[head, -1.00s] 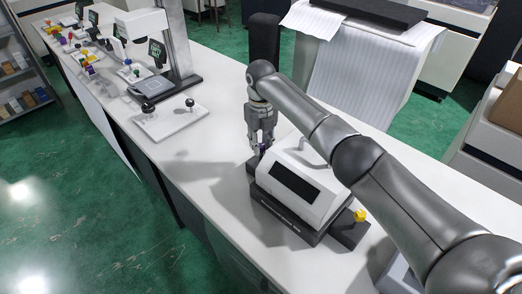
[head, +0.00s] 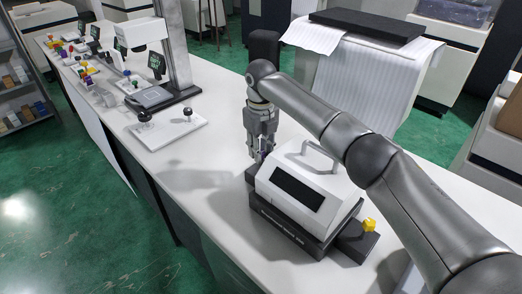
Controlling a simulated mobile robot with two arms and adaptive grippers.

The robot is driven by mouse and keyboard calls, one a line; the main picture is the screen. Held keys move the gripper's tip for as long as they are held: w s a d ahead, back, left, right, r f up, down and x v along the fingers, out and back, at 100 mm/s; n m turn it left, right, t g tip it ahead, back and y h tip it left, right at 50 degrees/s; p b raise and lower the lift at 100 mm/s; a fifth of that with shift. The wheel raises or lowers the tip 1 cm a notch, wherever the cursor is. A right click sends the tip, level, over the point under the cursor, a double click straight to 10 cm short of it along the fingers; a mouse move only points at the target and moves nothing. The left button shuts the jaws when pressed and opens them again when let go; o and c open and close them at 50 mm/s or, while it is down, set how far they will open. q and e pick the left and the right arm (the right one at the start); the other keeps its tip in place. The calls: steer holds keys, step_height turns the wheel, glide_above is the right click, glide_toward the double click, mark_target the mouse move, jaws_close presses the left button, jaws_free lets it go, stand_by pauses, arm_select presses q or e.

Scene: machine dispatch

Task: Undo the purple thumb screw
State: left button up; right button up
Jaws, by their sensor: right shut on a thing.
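The purple thumb screw (head: 262,155) shows only as a small bit of purple between the fingertips at the far left end of the white-and-black machine (head: 318,214). My right gripper (head: 261,154) points down there and is shut on the purple thumb screw; its fingers hide most of it. Whether the screw is still seated in the machine cannot be told. A yellow thumb screw (head: 369,225) stands at the near right end of the machine. My left gripper is not in view.
The machine has a raised handle (head: 322,151) on top, close to my right arm. A white plate with two black knobs (head: 187,112) and a stand with a grey base (head: 152,98) are farther along the white bench (head: 185,172). Bench space left of the machine is clear.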

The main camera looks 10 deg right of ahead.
steer(key=o, duration=0.8)
steer(key=shift+w+r, duration=0.1)
steer(key=shift+r, duration=0.1)
steer(key=shift+o, duration=1.3)
steer(key=shift+f, duration=0.1)
step_height(320, 180, up, 12)
